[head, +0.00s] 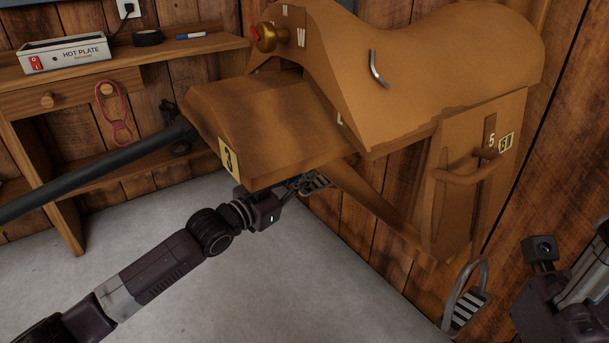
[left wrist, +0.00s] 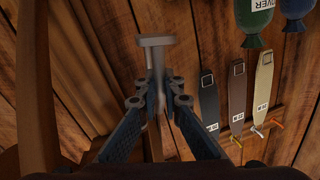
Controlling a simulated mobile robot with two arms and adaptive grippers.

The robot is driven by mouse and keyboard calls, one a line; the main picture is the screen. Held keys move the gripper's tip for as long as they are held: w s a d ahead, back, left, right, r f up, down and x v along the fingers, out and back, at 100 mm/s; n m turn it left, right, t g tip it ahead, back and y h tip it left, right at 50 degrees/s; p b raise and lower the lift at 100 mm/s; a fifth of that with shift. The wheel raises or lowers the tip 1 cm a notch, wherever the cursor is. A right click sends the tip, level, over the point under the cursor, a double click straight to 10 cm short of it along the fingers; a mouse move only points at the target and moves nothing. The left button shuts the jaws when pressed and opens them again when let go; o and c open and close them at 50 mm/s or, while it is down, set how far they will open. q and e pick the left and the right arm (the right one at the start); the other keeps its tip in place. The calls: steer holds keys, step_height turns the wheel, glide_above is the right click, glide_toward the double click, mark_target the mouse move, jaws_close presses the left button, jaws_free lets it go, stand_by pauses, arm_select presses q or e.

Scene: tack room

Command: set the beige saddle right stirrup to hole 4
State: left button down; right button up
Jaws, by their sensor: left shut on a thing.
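The tan-brown saddle (head: 440,60) fills the upper right of the head view. Its near flap carries a yellow "3" label (head: 228,158). The right-hand fender (head: 460,190) shows a "5" and a yellow tag. One metal stirrup (head: 466,300) hangs below it. Another stirrup (head: 318,181) is partly hidden under the near flap, at my left gripper (head: 292,187). In the left wrist view my left gripper (left wrist: 160,92) is shut on a grey metal part (left wrist: 155,42), seemingly this stirrup. My right wrist (head: 548,295) is at the right edge; its fingers are not visible.
A wooden bench (head: 170,62) at the left holds a hot plate box (head: 66,53), black tape (head: 147,38) and a blue-white marker (head: 192,36). A dark bar (head: 100,172) runs to the saddle. In the left wrist view, straps (left wrist: 238,90) hang on the wall. The floor is clear.

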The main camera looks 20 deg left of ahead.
mark_target(303, 190)
arm_select(q)
steer(key=f, duration=0.3)
steer(key=shift+w+a, duration=0.2)
steer(key=shift+a, duration=0.05)
steer(key=c, duration=2.1)
jaws_free()
steer(key=shift+r, duration=0.1)
steer(key=v, duration=1.2)
steer(key=shift+d, duration=0.1)
